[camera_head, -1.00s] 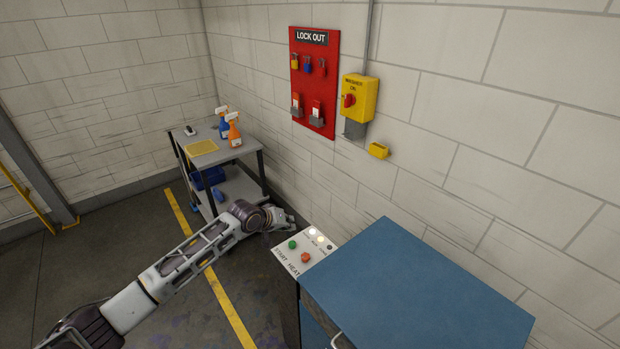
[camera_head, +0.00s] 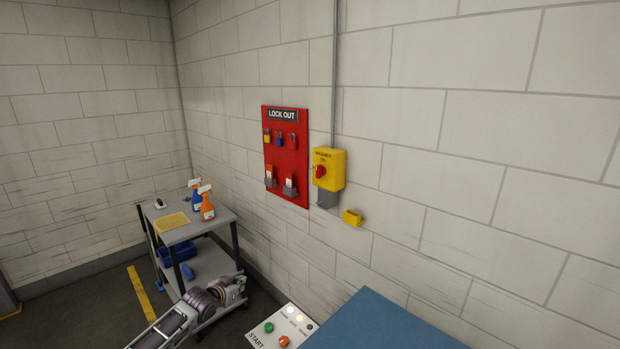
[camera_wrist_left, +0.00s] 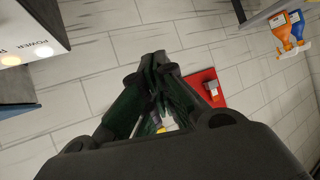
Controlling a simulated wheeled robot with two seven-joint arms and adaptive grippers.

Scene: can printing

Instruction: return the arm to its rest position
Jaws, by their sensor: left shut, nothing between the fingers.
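My left arm comes in from the bottom of the head view, and its gripper (camera_head: 236,287) is at the arm's far end, small, between the cart and the control panel. In the left wrist view my left gripper (camera_wrist_left: 158,62) has its dark fingers brought together at the tips, with nothing held. The wall and part of the red board (camera_wrist_left: 207,88) show behind the fingers. My right gripper is not in either view.
A grey cart (camera_head: 222,222) with spray bottles (camera_head: 207,203) stands at left by the wall. The control panel (camera_head: 280,330) and blue cabinet (camera_head: 370,325) are at the bottom. A red lockout board (camera_head: 287,160) and yellow switch box (camera_head: 328,169) hang on the wall.

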